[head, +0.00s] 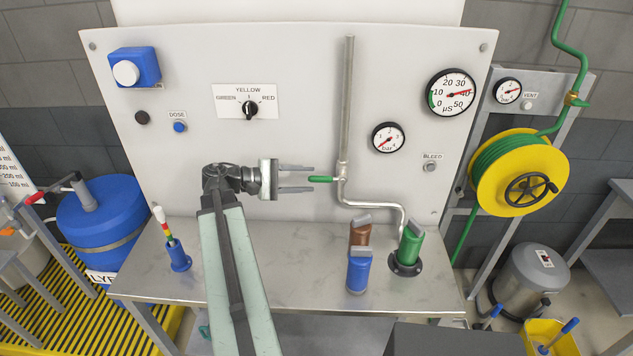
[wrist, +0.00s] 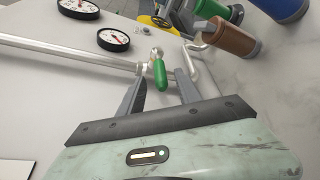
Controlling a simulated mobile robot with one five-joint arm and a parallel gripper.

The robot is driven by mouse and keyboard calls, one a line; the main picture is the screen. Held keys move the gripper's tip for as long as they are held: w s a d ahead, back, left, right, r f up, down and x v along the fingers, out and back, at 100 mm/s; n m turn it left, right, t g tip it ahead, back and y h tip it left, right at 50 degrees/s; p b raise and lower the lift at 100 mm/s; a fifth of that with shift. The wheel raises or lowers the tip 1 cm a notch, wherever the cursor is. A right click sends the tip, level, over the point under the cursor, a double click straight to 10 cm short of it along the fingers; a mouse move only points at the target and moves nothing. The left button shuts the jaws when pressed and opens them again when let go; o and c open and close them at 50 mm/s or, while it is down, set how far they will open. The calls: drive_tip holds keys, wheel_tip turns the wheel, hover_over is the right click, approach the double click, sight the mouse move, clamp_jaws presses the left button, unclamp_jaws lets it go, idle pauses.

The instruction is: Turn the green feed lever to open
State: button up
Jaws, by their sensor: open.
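The green feed lever (head: 321,179) sits on a valve at the lower end of a vertical silver pipe (head: 347,110) on the white panel. In the head view it points left, square to the pipe, toward my gripper. My gripper (head: 312,179) is open, with its fingers pointing right and their tips level with the lever. In the wrist view the green lever (wrist: 160,73) shows between the two open fingers of my gripper (wrist: 158,85). I see no clear contact between the fingers and the lever.
A bent pipe (head: 375,204) runs from the valve to a green bottle (head: 410,245) on the bench (head: 300,265). Brown (head: 360,233) and blue (head: 359,273) bottles stand below the lever. Gauges (head: 388,138) and a selector knob (head: 250,109) are on the panel.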

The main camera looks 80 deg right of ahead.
sight(312, 179)
drive_tip(key=x, duration=0.4)
drive_tip(key=shift+s+d+f+b, duration=0.15)
drive_tip(key=shift+s+d+b, duration=0.05)
drive_tip(key=shift+s+b, duration=0.15)
clamp_jaws()
idle(1.1)
